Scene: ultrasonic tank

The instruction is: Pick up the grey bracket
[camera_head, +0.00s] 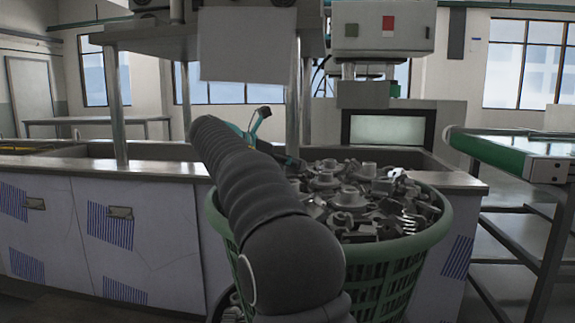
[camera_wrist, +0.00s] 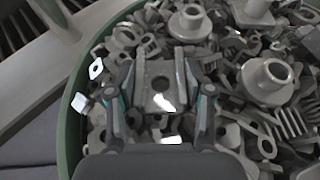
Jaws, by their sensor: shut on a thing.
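The grey bracket (camera_wrist: 160,72) shows in the wrist view as a flat plate with a round dark hole, between my two fingers. My gripper (camera_wrist: 158,78) is shut on it, one finger at each side. Bright glare covers part of the lower end of the plate. Other grey metal parts lie close around and under it, so I cannot tell whether it is clear of them. In the head view my own arm hides much of the gripping area, and I cannot pick out the bracket there.
A green basket (camera_head: 385,283) is heaped with grey metal parts (camera_head: 350,200); its rim (camera_wrist: 68,125) curves along the left in the wrist view. Behind it stands a metal-topped counter (camera_head: 150,170) with sunken tanks. A green conveyor (camera_head: 510,150) stands at the right.

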